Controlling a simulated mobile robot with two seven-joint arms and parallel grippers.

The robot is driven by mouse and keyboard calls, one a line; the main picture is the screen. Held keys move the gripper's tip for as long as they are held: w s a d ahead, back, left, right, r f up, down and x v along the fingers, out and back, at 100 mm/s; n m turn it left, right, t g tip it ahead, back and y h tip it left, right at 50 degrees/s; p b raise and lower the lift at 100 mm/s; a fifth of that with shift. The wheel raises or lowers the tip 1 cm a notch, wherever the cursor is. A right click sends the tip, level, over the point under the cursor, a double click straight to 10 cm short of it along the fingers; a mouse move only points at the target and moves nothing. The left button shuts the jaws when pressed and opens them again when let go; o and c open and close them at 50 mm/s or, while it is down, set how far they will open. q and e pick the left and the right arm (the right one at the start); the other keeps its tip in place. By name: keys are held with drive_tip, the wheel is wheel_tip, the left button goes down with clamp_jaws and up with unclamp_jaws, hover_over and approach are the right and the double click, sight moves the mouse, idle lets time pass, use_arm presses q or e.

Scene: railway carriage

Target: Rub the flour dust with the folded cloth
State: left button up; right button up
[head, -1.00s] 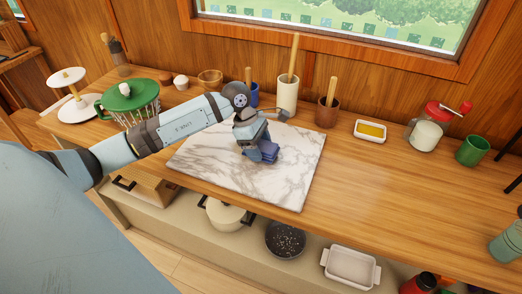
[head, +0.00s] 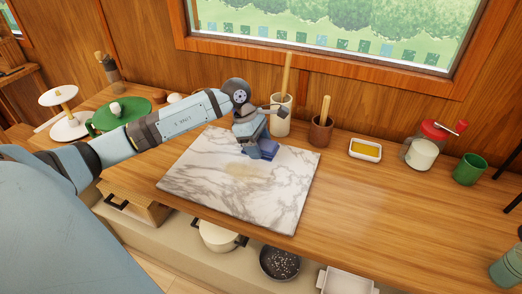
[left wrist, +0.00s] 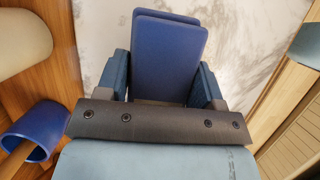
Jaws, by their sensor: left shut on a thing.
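The folded cloth (head: 268,149) is blue and sits in my left gripper (head: 257,146), over the back part of the marble board (head: 205,175). In the left wrist view the cloth (left wrist: 168,55) fills the space between the two fingers (left wrist: 165,85), with white marble beyond it. The gripper is shut on it. I cannot tell for sure whether the cloth touches the board. The flour dust (head: 240,171) shows as a faint pale-yellow patch on the board, just in front of and left of the cloth. My right gripper is not in view.
Behind the board stand a cream crock (head: 281,118) and a brown pot (head: 321,132) with wooden handles. A yellow-filled dish (head: 365,150), a red-topped jar (head: 421,152) and a green cup (head: 469,169) stand right. Pots sit on the shelf below. The counter right of the board is clear.

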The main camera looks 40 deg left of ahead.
use_arm(q)
wheel_tip(320, 180, up, 2)
drive_tip(key=shift+w+a+r+p, duration=0.1)
drive_tip(key=shift+w+r+p, duration=0.1)
drive_tip(key=shift+p, duration=0.25)
drive_tip(key=shift+s+r, duration=0.15)
drive_tip(key=shift+r, duration=0.65)
